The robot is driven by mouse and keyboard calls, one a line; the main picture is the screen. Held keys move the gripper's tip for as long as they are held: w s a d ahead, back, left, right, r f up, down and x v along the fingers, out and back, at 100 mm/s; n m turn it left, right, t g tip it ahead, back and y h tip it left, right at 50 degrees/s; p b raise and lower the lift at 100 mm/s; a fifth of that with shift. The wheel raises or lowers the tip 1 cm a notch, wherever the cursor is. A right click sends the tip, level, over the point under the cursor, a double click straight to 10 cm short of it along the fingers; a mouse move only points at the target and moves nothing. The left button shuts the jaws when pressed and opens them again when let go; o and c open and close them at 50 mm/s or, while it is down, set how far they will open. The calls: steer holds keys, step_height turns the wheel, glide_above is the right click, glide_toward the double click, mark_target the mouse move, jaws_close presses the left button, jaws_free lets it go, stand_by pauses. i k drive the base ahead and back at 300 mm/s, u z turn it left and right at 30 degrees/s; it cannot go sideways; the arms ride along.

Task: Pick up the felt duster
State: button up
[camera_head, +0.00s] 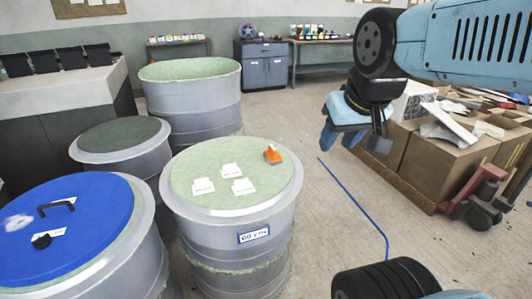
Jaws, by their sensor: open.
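A small orange object (272,155) with a raised grip lies near the right rim of the pale green top of the middle drum (235,210). It may be the felt duster, but it is too small to tell for sure. My gripper (341,138) hangs above the floor to the right of this drum, its blue fingers pointing down, open and empty. It is apart from the orange object.
Several white cards (231,170) lie on the same drum top. A blue lid (75,215) at lower left carries a black handle and a black knob. Cardboard boxes (455,160) and a pallet truck (480,200) stand at right. Floor between drum and boxes is clear apart from a blue line (355,200).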

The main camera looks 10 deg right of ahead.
mark_target(272, 157)
steer(key=i, duration=0.9)
steer(key=z, duration=0.05)
